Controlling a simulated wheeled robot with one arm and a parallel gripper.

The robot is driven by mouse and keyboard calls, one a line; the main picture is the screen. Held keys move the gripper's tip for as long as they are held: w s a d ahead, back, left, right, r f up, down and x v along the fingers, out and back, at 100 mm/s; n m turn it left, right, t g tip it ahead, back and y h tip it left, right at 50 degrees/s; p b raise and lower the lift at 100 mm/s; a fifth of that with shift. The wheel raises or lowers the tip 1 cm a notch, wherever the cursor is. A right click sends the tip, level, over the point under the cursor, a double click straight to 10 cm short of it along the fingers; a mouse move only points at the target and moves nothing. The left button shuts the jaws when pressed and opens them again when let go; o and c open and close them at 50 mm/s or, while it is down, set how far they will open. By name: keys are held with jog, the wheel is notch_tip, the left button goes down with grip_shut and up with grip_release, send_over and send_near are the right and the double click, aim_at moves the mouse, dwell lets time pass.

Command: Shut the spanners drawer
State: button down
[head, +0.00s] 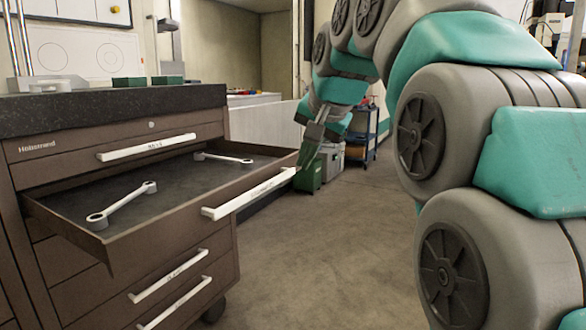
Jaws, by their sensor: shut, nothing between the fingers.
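The open drawer (188,225) is pulled well out of a brown tool cabinet (60,283). Two spanners lie in it: one spanner (122,204) at the left front and another spanner (224,158) at the right back. The drawer has a white bar handle (250,193) on its front; any label on it is too small to read. My gripper (304,163) is shut and empty, pointing down just by the right end of the drawer front and handle. I cannot tell whether it touches the drawer.
Closed drawers with white handles (152,147) lie above and below the open one. A dark worktop (110,108) tops the cabinet. A green bin (311,176), grey box (332,160) and blue trolley (363,133) stand behind. The floor (320,255) in front is clear.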

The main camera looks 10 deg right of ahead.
jog(key=w+a+f, duration=0.1)
jog(key=w+f, duration=0.1)
jog(key=w+a+f, duration=0.1)
jog(key=w+f, duration=0.2)
jog(key=w+a+f, duration=0.2)
jog(key=w, duration=0.1)
jog(key=shift+a+f+b, duration=0.1)
jog(key=shift+f+b, duration=0.2)
jog(key=shift+w, duration=0.1)
